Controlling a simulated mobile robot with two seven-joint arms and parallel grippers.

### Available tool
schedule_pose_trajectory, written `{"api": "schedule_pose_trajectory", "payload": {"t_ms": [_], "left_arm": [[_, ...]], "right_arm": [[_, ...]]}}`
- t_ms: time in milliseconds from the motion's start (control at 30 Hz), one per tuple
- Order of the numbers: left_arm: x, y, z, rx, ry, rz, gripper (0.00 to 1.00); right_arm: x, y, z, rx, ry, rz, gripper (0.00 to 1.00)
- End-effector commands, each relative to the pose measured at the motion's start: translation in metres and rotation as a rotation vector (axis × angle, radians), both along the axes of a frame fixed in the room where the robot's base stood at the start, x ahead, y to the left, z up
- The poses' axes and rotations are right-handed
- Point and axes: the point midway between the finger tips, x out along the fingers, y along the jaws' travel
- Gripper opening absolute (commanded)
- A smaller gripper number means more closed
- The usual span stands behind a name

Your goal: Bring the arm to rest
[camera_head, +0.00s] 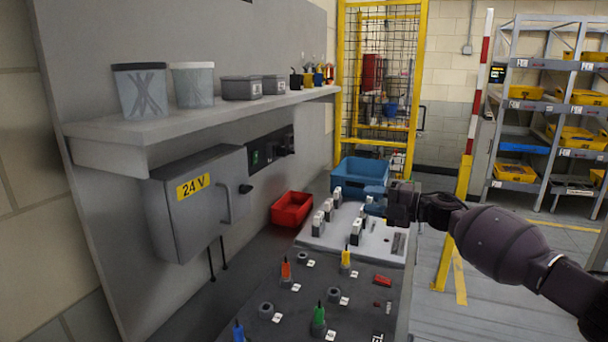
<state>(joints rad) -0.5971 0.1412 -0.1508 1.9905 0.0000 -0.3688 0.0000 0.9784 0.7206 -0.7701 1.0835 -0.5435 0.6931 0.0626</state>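My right arm reaches in from the right edge, and its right gripper (375,200) hangs over the far right part of the white board (345,236). The gripper is small and dark in this view, and its fingers blend with the blue bin behind. I cannot tell whether they are open or shut, or whether they hold anything. My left gripper is not in view.
Grey-white blocks (318,224) stand on the board. A red bin (292,209) and a blue bin (358,172) lie behind. A 24 V cabinet (197,203) and shelf (215,116) line the left wall.

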Motion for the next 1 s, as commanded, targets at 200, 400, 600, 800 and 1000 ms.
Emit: {"api": "schedule_pose_trajectory", "payload": {"t_ms": [200,400,600,800,1000], "left_arm": [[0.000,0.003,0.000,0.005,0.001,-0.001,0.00],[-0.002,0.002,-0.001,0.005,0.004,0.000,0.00],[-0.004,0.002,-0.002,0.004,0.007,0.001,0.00],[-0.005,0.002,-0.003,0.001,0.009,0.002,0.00],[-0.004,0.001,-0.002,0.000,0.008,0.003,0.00]], "right_arm": [[0.007,-0.068,0.016,-0.061,-0.026,-0.084,0.38],[0.008,-0.127,0.033,-0.113,-0.049,-0.158,0.38],[-0.002,-0.150,0.012,-0.094,-0.020,-0.210,0.38],[-0.019,-0.160,-0.029,-0.030,0.039,-0.271,0.38],[-0.051,-0.177,-0.084,0.052,0.130,-0.366,0.38]]}}
